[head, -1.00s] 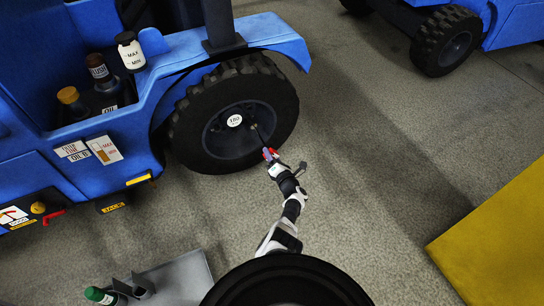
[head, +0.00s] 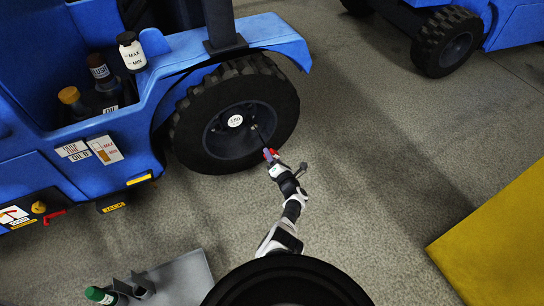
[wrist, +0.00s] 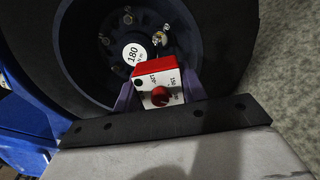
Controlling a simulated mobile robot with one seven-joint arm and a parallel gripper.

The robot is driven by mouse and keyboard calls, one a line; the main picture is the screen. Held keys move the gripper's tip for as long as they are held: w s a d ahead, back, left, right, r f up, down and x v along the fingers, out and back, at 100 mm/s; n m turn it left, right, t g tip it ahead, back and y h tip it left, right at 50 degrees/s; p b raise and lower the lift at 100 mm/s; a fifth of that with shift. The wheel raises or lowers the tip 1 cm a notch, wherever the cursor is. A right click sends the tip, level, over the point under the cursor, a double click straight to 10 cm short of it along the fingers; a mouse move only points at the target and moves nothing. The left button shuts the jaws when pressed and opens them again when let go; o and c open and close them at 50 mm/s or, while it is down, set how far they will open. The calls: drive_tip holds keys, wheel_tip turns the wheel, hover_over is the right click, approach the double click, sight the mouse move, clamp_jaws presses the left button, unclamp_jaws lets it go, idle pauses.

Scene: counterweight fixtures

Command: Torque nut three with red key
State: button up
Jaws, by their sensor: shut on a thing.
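My gripper (head: 271,156) is shut on the red key (wrist: 152,73), a red and white box with a red dial knob on its face. My two purple fingers hold its sides in the wrist view. In the head view, the key's dark shaft points up and left to the wheel hub (head: 220,141). In the wrist view, a bright nut (wrist: 157,38) shows just beyond the key, right of a round 180 Nm label (wrist: 133,54). I cannot tell whether the key's tip is seated on it. Several other nuts (wrist: 128,18) ring the label; the key may hide part of the hub.
The wheel's black tyre (head: 190,128) belongs to a blue vehicle (head: 190,50) with bottles on its side shelf. A grey stand with a green-capped bottle (head: 98,295) is at lower left. A yellow block (head: 500,245) is at right. The floor right of the wheel is clear.

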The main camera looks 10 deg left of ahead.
drive_tip(key=shift+b+x, duration=1.25)
drive_tip(key=shift+x, duration=0.6)
idle(0.7)
idle(0.5)
drive_tip(key=m+p, duration=0.1)
drive_tip(key=m, duration=0.3)
drive_tip(key=shift+d+r+m, duration=0.1)
drive_tip(key=shift+m, duration=1.3)
drive_tip(key=m, duration=0.5)
drive_tip(key=shift+s, duration=0.1)
